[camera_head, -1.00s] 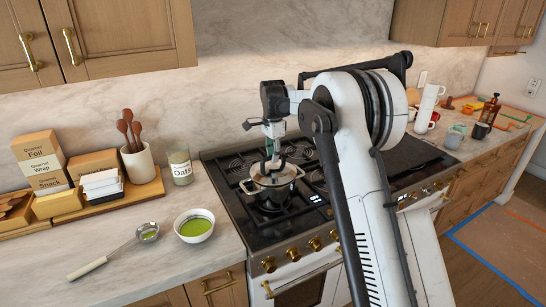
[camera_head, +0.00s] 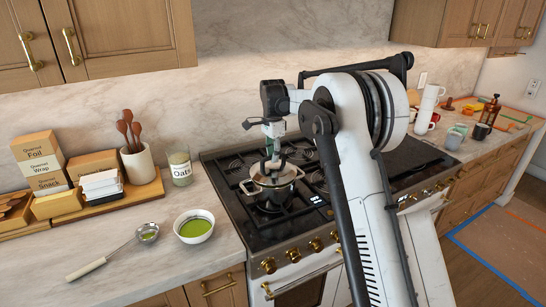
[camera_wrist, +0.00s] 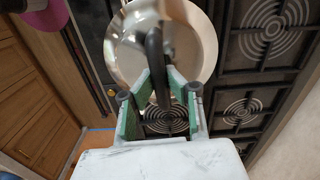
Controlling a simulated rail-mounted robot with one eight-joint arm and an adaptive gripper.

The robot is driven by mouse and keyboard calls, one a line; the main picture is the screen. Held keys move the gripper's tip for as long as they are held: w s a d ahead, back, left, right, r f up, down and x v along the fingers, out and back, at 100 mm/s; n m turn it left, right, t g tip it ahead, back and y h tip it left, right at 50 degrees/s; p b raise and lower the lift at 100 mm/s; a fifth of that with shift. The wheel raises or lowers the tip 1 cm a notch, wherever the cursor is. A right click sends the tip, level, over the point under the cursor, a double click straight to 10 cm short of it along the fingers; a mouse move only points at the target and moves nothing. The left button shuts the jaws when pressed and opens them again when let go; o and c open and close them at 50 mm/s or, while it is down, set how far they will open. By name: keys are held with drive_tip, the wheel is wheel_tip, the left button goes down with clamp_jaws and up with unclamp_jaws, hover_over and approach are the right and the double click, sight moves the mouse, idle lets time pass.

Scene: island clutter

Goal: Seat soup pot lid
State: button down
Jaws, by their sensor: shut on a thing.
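The soup pot (camera_head: 272,198) is silver and stands on a front left burner of the range. The silver lid (camera_wrist: 128,48) is at the pot's mouth, under my gripper. My gripper (camera_wrist: 156,82), with green pads, is shut on the lid's black loop handle (camera_wrist: 155,50). In the head view my gripper (camera_head: 272,160) is upright above the pot. Whether the lid touches the rim all round cannot be told.
Black grates (camera_head: 240,165) surround the pot. A bowl of green soup (camera_head: 194,226), a ladle (camera_head: 148,232) and an oats jar (camera_head: 180,168) stand on the left counter. Cups (camera_head: 427,105) and a press (camera_head: 487,115) stand on the right. My arm covers part of the range.

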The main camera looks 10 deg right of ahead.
drive_tip(key=shift+f+b, duration=0.55)
drive_tip(key=shift+f, duration=0.15)
drive_tip(key=c, duration=1.7)
unclamp_jaws()
wheel_tip(320, 180, up, 11)
drive_tip(key=shift+r, duration=0.15)
drive_tip(key=s+r+n+t+b, duration=0.2)
drive_tip(key=s+n, duration=0.2)
drive_tip(key=s, duration=0.9)
drive_tip(key=s+r+n+t+b, duration=0.2)
drive_tip(key=s+r+n+b, duration=0.15)
drive_tip(key=s, duration=0.85)
drive_tip(key=s+f+n+t+b, duration=0.1)
drive_tip(key=s+f+n, duration=0.1)
drive_tip(key=s+f, duration=0.3)
drive_tip(key=s+f+n+t+b, duration=0.1)
drive_tip(key=s+f+n, duration=0.1)
drive_tip(key=s+f, duration=0.4)
drive_tip(key=s+f+n+t+b, duration=0.1)
drive_tip(key=s+f+n, duration=0.2)
drive_tip(key=s, duration=0.9)
drive_tip(key=shift+s+f, duration=0.2)
drive_tip(key=shift+f, duration=0.65)
drive_tip(key=shift+s+f, duration=0.2)
drive_tip(key=shift+f, duration=0.6)
